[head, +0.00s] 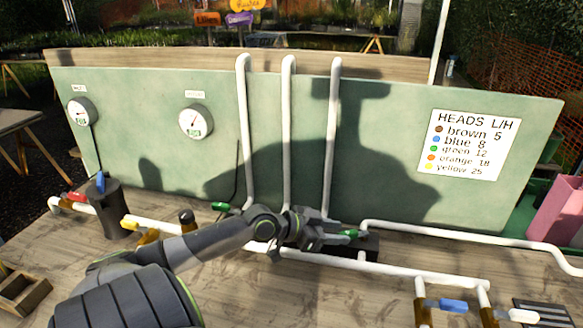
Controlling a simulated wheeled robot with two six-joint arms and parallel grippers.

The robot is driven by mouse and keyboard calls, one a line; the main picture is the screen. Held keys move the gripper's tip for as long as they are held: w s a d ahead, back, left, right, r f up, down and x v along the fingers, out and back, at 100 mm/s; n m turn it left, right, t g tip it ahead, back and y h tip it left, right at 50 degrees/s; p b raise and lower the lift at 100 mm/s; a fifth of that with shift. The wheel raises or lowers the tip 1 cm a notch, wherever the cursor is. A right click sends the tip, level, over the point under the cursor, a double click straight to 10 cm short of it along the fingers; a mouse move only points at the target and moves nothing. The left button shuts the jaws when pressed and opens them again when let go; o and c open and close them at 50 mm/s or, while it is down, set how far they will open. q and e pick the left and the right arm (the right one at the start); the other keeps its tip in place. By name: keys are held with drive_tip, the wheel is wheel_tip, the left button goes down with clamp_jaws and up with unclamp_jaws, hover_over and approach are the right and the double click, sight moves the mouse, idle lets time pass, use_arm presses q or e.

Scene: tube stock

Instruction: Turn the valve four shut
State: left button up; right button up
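My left gripper (326,238) is low over the white pipework in the middle, at the end of my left arm. Its fingers are beside a green valve handle (349,233) that points right. I cannot tell whether they touch it or how far apart they are. Other valve handles are another green one (221,206), a yellow one (130,223), a red one (74,197), a blue one (453,306) and a white one (524,316). No valve number is readable, so I cannot tell which is valve four. My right gripper is not in view.
A green board (390,150) stands behind the pipes with two gauges, one at the left (82,112) and one nearer the middle (196,122), and a heads chart (466,144). A dark cylinder (101,210) stands left. A wooden box (22,293) lies at front left.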

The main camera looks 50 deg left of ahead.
use_arm(q)
drive_tip(key=v, duration=0.6)
drive_tip(key=shift+s, duration=0.15)
drive_tip(key=shift+b+v, duration=0.3)
drive_tip(key=shift+v, duration=0.6)
drive_tip(key=shift+s+a+r, duration=0.2)
drive_tip(key=shift+s+a, duration=0.05)
drive_tip(key=shift+s, duration=0.2)
drive_tip(key=shift+s+r, duration=0.2)
drive_tip(key=p+v, duration=0.4)
drive_tip(key=v, duration=0.1)
drive_tip(key=shift+s+a+r+p, duration=0.15)
drive_tip(key=shift+s+p, duration=0.05)
drive_tip(key=shift+p, duration=0.2)
